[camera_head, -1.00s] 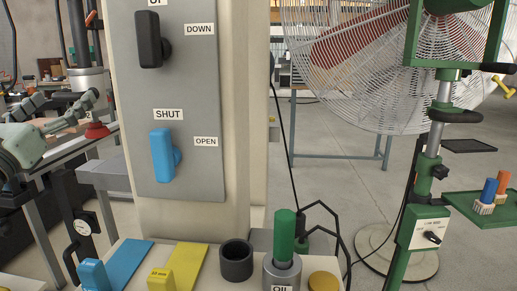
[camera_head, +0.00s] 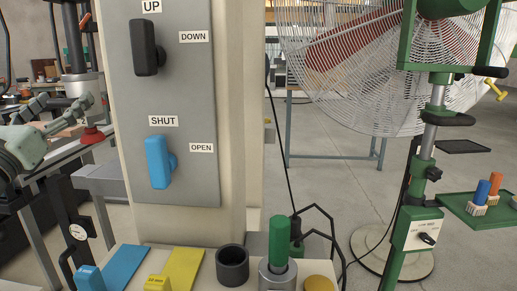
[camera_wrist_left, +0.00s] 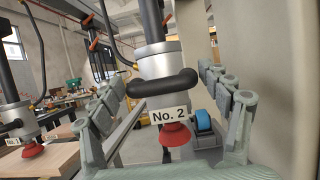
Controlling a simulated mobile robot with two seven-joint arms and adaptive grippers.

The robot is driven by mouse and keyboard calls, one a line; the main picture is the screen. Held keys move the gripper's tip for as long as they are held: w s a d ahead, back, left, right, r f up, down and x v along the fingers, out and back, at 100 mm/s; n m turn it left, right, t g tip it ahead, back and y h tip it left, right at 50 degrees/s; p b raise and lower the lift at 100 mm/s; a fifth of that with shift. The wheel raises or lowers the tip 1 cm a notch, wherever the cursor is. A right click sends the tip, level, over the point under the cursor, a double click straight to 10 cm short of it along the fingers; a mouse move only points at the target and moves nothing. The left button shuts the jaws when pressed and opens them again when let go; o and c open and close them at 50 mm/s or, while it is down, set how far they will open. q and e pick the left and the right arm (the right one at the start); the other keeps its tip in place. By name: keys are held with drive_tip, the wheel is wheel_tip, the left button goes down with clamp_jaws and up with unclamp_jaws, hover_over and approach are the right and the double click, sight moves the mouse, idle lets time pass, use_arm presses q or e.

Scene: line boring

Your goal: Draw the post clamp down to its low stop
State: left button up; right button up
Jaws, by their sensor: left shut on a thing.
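In the left wrist view, the post clamp marked No. 2 (camera_wrist_left: 160,60) is a silver cylinder on a dark rod, with a thick black ring handle (camera_wrist_left: 162,84) and a red foot (camera_wrist_left: 173,135). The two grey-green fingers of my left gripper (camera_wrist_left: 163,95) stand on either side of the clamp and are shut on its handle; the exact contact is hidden. In the head view my left gripper (camera_head: 62,110) is at the left edge, by a silver clamp body (camera_head: 80,88) and a red foot (camera_head: 92,134). My right gripper is out of view.
A second red-footed clamp (camera_wrist_left: 22,125) stands left above a wooden block (camera_wrist_left: 45,160). The grey panel (camera_head: 183,110) carries a black UP/DOWN switch (camera_head: 146,48) and a blue SHUT/OPEN switch (camera_head: 158,162). A green stand (camera_head: 425,190) and a large fan (camera_head: 350,70) are at right.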

use_arm(q)
drive_tip(key=shift+c, duration=1.1)
drive_tip(key=shift+f+b, duration=1.3)
drive_tip(key=shift+f, duration=0.35)
drive_tip(key=o, duration=1.2)
drive_tip(key=shift+r, duration=0.15)
drive_tip(key=shift+c, duration=0.2)
drive_tip(key=b+v, duration=0.1)
drive_tip(key=v, duration=0.6)
drive_tip(key=shift+s, duration=0.4)
